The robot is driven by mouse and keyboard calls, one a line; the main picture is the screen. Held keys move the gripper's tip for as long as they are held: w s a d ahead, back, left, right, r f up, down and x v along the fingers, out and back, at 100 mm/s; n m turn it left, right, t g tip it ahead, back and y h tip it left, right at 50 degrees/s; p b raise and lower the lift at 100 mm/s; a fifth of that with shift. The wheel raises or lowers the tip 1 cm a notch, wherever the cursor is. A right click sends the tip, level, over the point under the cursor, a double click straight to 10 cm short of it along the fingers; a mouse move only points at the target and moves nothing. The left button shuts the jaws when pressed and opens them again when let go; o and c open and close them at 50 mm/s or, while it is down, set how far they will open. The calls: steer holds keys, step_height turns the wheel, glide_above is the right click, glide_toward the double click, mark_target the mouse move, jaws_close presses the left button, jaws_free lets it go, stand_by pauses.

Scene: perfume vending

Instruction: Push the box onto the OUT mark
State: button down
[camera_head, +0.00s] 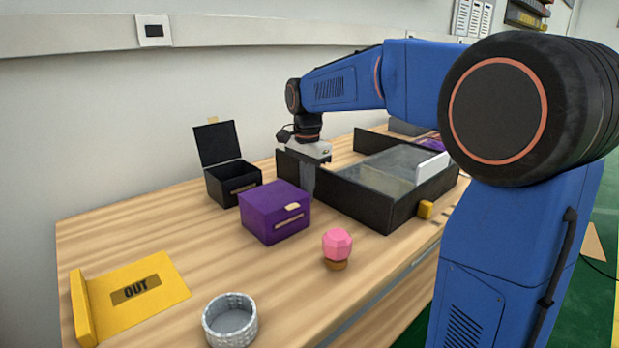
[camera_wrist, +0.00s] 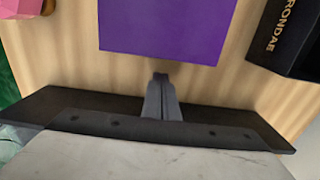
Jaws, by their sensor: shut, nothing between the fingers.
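A closed purple box (camera_head: 274,212) stands on the wooden table, left of the black tray. The OUT mark (camera_head: 136,289) is a yellow plate with a raised left edge at the table's far left, and bare table lies between it and the box. My gripper (camera_head: 308,180) is shut and empty, pointing down between the purple box and the tray's near wall. In the wrist view the purple box (camera_wrist: 167,28) lies just beyond my shut fingers (camera_wrist: 160,82), with a small strip of table showing between them.
An open black box (camera_head: 232,182) stands behind the purple box. A pink-topped bottle (camera_head: 337,247) and a round grey woven bowl (camera_head: 230,322) stand near the front edge. The black tray (camera_head: 390,213) with a glass-like cover is on the right.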

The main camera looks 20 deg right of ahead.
mark_target(298, 194)
steer(key=shift+s+a+r, duration=0.1)
steer(key=shift+s+a, duration=0.25)
steer(key=shift+a, duration=0.4)
steer(key=shift+s+a+r, duration=0.1)
steer(key=shift+s+a, duration=0.2)
steer(key=shift+a, duration=0.45)
steer(key=s+a, duration=0.4)
steer(key=a, duration=0.6)
steer(key=s+a, duration=0.4)
steer(key=a, duration=0.6)
steer(key=s+a, duration=0.5)
steer(key=a, duration=0.6)
steer(key=shift+w, duration=0.1)
